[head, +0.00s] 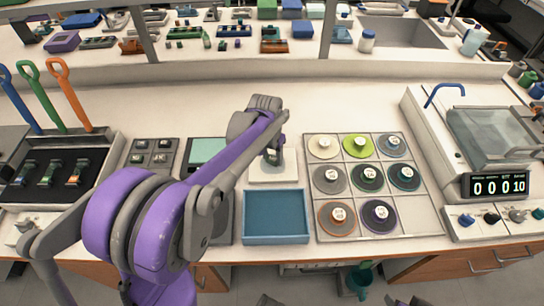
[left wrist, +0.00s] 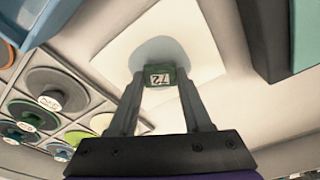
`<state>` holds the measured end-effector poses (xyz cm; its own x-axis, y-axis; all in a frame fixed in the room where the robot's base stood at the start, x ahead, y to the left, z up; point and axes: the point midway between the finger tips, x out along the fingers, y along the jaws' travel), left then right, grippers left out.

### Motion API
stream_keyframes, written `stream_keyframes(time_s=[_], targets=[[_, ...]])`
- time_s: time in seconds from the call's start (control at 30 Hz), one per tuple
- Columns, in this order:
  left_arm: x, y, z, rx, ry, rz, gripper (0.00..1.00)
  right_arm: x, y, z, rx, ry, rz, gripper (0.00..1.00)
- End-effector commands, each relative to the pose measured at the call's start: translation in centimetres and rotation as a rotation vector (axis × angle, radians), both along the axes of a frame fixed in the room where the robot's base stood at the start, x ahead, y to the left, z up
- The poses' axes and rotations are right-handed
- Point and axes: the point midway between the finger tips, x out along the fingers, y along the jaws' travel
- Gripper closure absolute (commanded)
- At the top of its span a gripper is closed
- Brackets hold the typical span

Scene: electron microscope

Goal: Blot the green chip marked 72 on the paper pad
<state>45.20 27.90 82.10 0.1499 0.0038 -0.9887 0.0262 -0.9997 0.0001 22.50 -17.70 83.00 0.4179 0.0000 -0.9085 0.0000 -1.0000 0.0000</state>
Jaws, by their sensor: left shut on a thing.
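My left gripper (left wrist: 160,85) is shut on the green chip (left wrist: 160,76), whose white label reads 72 upside down in the left wrist view. The chip is over the white paper pad (left wrist: 205,55), inside a round grey-blue patch on it. It looks at or very near the paper; I cannot tell whether it touches. In the head view the left gripper (head: 273,157) points down over the pad (head: 273,177), and the chip is too hidden to make out.
A blue tray (head: 276,216) lies in front of the pad. A black holder with colored chips (head: 55,168) is at the left. Bench behind the pad is clear.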

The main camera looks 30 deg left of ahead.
Motion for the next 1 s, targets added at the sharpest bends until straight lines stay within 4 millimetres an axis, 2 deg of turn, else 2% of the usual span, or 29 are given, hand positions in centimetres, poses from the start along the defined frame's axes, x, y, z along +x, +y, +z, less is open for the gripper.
stream_keyframes(time_s=[0.1,0.6,1.0], targets=[[0.0,0.0,1.6,0.0,-0.001,0.0,1.0,0.1,0.0,1.3,0.0,-0.004,0.0,0.5],[0.0,0.0,6.4,0.0,-0.001,0.0,1.0,0.6,0.0,4.8,0.0,-0.016,0.0,0.5],[0.0,0.0,6.4,0.0,0.0,0.0,1.0,0.6,0.0,4.8,0.0,-0.016,0.0,0.5]])
